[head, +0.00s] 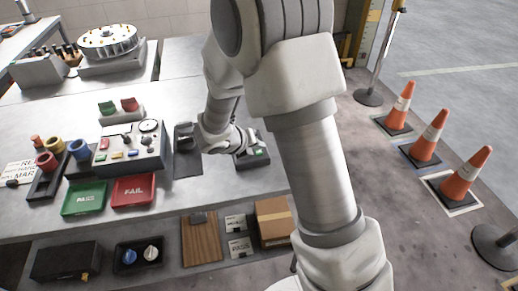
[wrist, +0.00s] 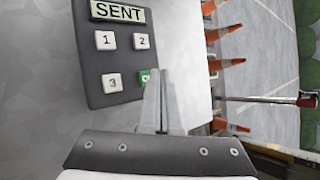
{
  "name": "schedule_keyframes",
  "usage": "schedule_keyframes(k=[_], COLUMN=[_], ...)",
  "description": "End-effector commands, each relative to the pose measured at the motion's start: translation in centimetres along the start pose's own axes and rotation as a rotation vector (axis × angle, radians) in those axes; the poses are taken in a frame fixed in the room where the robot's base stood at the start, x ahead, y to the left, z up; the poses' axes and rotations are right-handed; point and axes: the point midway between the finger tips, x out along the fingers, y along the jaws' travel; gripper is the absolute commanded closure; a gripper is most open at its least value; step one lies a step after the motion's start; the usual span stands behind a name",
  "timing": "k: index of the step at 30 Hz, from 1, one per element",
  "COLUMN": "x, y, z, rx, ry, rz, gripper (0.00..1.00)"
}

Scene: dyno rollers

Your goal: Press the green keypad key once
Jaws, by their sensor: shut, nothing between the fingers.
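The green key (wrist: 145,76) is at the panel's lower right, partly hidden by a finger. My gripper (wrist: 161,73) is shut and empty, its fingertips beside and overlapping the green key in the picture; I cannot tell whether they touch it. In the head view the keypad (head: 251,162) sits near the bench's right end, partly covered by my gripper (head: 246,146).
A control box (head: 128,150), a green tray (head: 84,198) and a red FAIL tray (head: 133,190) stand on the bench, left of the keypad. A cardboard box (head: 273,218) is on the lower shelf. Traffic cones (head: 431,135) stand on the floor at the right.

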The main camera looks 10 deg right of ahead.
Motion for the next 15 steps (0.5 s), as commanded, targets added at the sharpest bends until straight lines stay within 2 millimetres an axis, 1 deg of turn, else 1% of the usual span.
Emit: schedule_keyframes(k=[1, 11, 15], x=[-0.25, -0.25, -0.89], y=[-0.18, -0.18, -0.64], z=[0.17, 0.2, 0.67], rx=[0.0, 0.0, 0.0], ry=[0.0, -0.001, -0.001], rz=[0.0, 0.0, 0.0], gripper=[1.0, 1.0, 1.0])
